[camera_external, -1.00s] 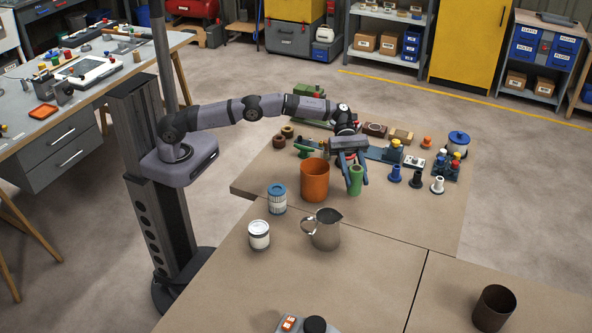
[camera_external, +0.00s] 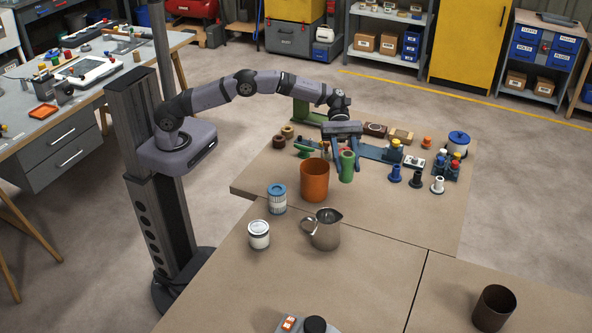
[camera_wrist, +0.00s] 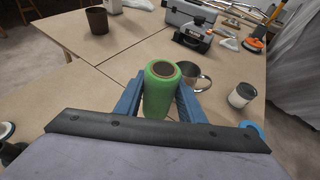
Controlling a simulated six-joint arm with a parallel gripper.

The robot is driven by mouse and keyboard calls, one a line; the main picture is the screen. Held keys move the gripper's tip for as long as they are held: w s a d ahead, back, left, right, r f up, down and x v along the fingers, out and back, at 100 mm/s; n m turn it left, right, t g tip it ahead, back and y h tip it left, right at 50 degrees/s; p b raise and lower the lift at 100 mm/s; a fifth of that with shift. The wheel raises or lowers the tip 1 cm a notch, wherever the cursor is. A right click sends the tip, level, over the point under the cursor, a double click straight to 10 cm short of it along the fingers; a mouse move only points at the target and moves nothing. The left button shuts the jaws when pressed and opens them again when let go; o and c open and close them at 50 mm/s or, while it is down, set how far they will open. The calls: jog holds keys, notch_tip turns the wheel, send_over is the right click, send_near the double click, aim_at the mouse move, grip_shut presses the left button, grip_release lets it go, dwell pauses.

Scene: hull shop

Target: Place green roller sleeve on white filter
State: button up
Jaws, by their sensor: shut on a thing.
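The green roller sleeve (camera_external: 346,166) is upright between the two blue fingers of my gripper (camera_external: 346,164), which is shut on it. In the wrist view, the sleeve (camera_wrist: 159,92) shows its open round top, with my gripper's fingers (camera_wrist: 159,98) on both sides. A white ribbed cylinder with a blue top (camera_external: 277,198), which looks like the white filter, stands left of and nearer than my gripper. Only a bit of its blue top (camera_wrist: 252,127) shows at the right in the wrist view.
An orange cup (camera_external: 314,180) stands between the sleeve and the filter. A metal jug (camera_external: 326,230) and a white can (camera_external: 259,235) stand nearer. Black, blue and white flanged pieces (camera_external: 416,178) stand to the right. A brown cup (camera_external: 493,308) is at the front right.

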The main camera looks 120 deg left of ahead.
jog(key=s+d+r+m+g+p, duration=0.1)
jog(key=s+d+r+p, duration=0.25)
jog(key=s, duration=0.25)
jog(key=s+d+r+h+p, duration=0.1)
jog(key=s+d+r+p, duration=0.15)
jog(key=s+p, duration=0.3)
jog(key=s+d+r+m+g+p, duration=0.1)
jog(key=s+d+r+p, duration=0.1)
jog(key=s+d+p, duration=0.35)
jog(key=p, duration=0.2)
send_over(277, 189)
jog(key=shift+f, duration=5.25)
jog(key=shift+f+b, duration=0.1)
jog(key=shift+b, duration=0.2)
jog(key=shift+f, duration=0.15)
jog(key=o, duration=1)
